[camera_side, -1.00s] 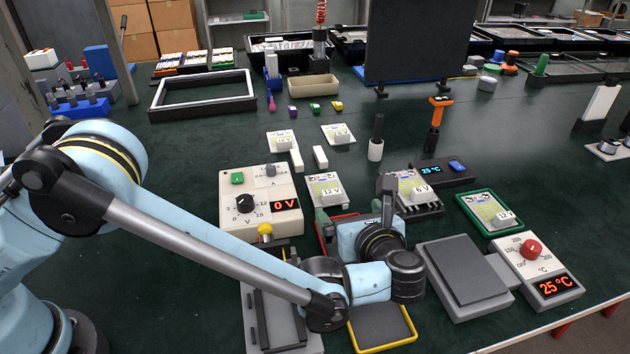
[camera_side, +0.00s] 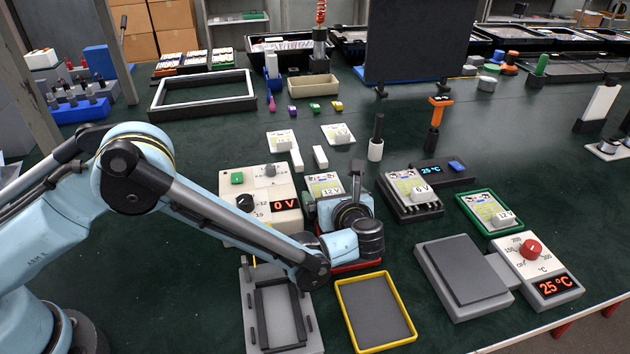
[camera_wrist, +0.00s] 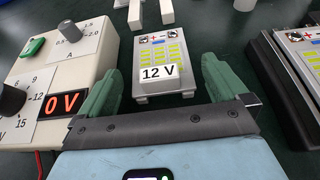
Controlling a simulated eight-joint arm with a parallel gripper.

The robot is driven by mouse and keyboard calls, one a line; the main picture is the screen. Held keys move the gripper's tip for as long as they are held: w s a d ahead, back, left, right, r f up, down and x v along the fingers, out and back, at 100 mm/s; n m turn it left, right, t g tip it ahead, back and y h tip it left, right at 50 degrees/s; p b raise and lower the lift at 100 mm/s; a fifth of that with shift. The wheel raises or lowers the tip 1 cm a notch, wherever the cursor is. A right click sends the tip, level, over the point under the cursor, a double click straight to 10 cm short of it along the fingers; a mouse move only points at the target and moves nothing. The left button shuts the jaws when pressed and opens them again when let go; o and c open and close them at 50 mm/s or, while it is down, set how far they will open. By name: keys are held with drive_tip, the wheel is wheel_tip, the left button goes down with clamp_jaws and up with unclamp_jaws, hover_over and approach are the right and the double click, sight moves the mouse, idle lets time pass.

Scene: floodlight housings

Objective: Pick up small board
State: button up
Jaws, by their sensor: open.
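A small board labelled 12 V (camera_wrist: 162,62), white with yellow-green cells, lies flat on the table. It also shows in the side view (camera_side: 322,182), partly covered by my arm. In the wrist view it sits between and just beyond the green fingertips of my gripper (camera_wrist: 160,72). The fingers are apart, one on each side, with nothing held. Whether they are level with the board is unclear. Other boards are a 6 V one (camera_side: 408,184) on a black base, one in a green tray (camera_side: 468,196), and two smaller ones (camera_side: 281,138) (camera_side: 336,133) further back.
The power supply (camera_side: 232,199) reading 0 V stands close to the left of the 12 V board. A red tray (camera_side: 352,267) lies under my wrist. A yellow-rimmed tray (camera_side: 341,308), grey fixture (camera_side: 253,318) and hot plate (camera_side: 468,268) reading 25 °C stand in front.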

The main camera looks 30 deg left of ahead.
drive_tip(key=shift+c, duration=0.5)
drive_tip(key=c, duration=0.9)
drive_tip(key=shift+r, duration=0.1)
drive_tip(key=shift+r, duration=0.35)
wheel_tip(320, 180, up, 4)
drive_tip(key=shift+f, duration=0.2)
drive_tip(key=v, duration=0.4)
drive_tip(key=r+v, duration=0.1)
drive_tip(key=v, duration=0.4)
drive_tip(key=a+v, duration=0.1)
drive_tip(key=v, duration=0.3)
drive_tip(key=shift+s+r, duration=0.25)
drive_tip(key=shift+r, duration=0.05)
